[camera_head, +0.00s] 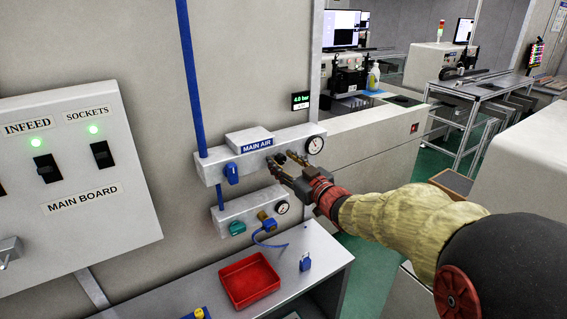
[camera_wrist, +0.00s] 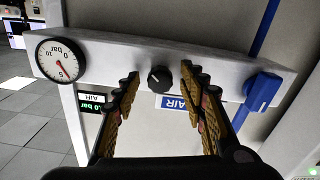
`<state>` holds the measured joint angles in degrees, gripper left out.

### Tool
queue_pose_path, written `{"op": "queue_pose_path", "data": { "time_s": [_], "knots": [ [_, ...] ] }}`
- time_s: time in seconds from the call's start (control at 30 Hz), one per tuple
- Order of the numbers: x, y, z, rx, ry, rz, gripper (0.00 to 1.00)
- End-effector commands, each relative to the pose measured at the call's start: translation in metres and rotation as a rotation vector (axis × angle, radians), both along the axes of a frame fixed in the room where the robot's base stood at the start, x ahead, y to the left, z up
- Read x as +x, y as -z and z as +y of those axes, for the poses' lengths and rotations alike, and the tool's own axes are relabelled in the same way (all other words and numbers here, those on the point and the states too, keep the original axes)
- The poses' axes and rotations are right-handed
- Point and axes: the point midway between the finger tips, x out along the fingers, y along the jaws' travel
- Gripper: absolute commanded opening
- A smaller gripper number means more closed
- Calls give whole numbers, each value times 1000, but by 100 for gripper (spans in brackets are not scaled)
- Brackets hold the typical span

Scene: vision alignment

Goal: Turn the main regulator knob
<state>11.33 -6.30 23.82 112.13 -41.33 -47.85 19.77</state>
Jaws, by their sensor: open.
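The main air panel (camera_head: 215,170) is a pale wall bar with a blue "MAIN AIR" label. The main regulator knob (camera_wrist: 159,78) is black and round with a light pointer mark, on the panel face in the wrist view. In the head view my gripper largely hides it. My gripper (camera_head: 281,160) is open at the panel. In the wrist view, the fingers of my gripper (camera_wrist: 160,72) stand on either side of the knob, with visible gaps. I cannot tell the depth between fingertips and knob. A round gauge (camera_wrist: 61,61) sits beside it; it also shows in the head view (camera_head: 315,145).
A blue valve handle (camera_head: 232,174) sticks out at the panel's left end. A small pressure display (camera_head: 301,102) hangs above. Below are a second regulator unit (camera_head: 238,215), a blue hose (camera_head: 270,243) and a bench with a red tray (camera_head: 249,281). A switch board (camera_head: 80,180) is at left.

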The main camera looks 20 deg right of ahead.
Motion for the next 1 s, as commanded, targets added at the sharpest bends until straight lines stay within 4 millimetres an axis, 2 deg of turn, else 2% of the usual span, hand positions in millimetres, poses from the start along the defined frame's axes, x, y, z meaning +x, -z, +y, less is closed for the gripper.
{"op": "queue_pose_path", "data": {
  "time_s": [0.07, 0.8, 1.0],
  "knots": [
    [0, 0, 0, 0, 0, 0, 42],
    [0, 0, 0, 1, 0, 0, 0],
    [0, 0, 0, 7, 0, 3, 0]
  ]
}}
